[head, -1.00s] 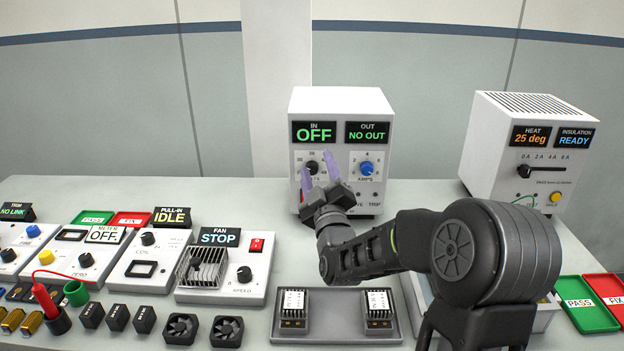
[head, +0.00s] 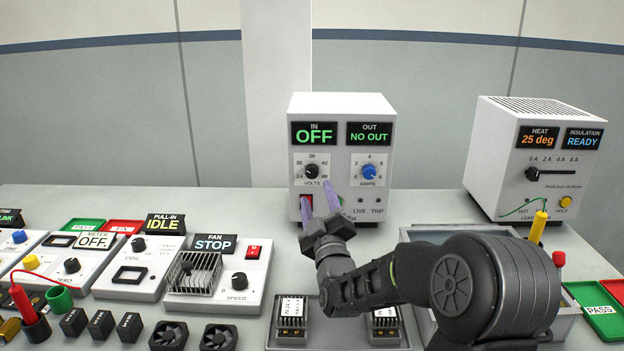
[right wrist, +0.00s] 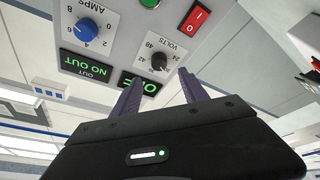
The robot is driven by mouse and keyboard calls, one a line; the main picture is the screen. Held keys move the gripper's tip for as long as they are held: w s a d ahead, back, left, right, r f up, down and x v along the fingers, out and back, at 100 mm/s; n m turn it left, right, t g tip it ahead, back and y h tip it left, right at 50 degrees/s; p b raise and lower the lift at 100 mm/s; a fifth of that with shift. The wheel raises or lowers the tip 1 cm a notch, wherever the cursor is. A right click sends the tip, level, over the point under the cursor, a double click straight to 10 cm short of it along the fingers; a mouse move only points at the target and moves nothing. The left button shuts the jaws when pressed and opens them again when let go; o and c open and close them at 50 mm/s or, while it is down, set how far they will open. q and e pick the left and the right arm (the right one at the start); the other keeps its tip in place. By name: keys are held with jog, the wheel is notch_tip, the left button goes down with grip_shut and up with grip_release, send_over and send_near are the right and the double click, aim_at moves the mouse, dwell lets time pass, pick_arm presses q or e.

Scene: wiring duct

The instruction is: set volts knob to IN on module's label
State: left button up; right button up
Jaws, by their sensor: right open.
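The power supply box (head: 340,103) stands at the back, its left display reading IN OFF and its right one OUT NO OUT. Its black VOLTS knob (head: 311,171) has a printed scale around it; I cannot read its pointer. The knob also shows in the right wrist view (right wrist: 159,62), just beyond the fingertips. My right gripper (head: 317,194) is open and empty, with its purple fingers apart below the knob, in front of the red switch. Two modules (head: 291,310) (head: 383,316) with white labels lie in the grey tray; the label print is too small to read. My left gripper is out of view.
The blue AMPS knob (head: 368,172) is right of the VOLTS knob, and the red rocker switch (head: 306,201) is below it. A heat and insulation tester (head: 532,150) stands at right. Fan, coil and meter panels fill the left.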

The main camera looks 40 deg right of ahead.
aim_at(311, 173)
jog(key=p+x, duration=0.1)
jog(key=x, duration=0.6)
jog(key=shift+w+d+r, duration=0.1)
jog(key=shift+w+d, duration=0.05)
jog(key=shift+w, duration=0.1)
jog(key=shift+c, duration=0.3)
grip_shut()
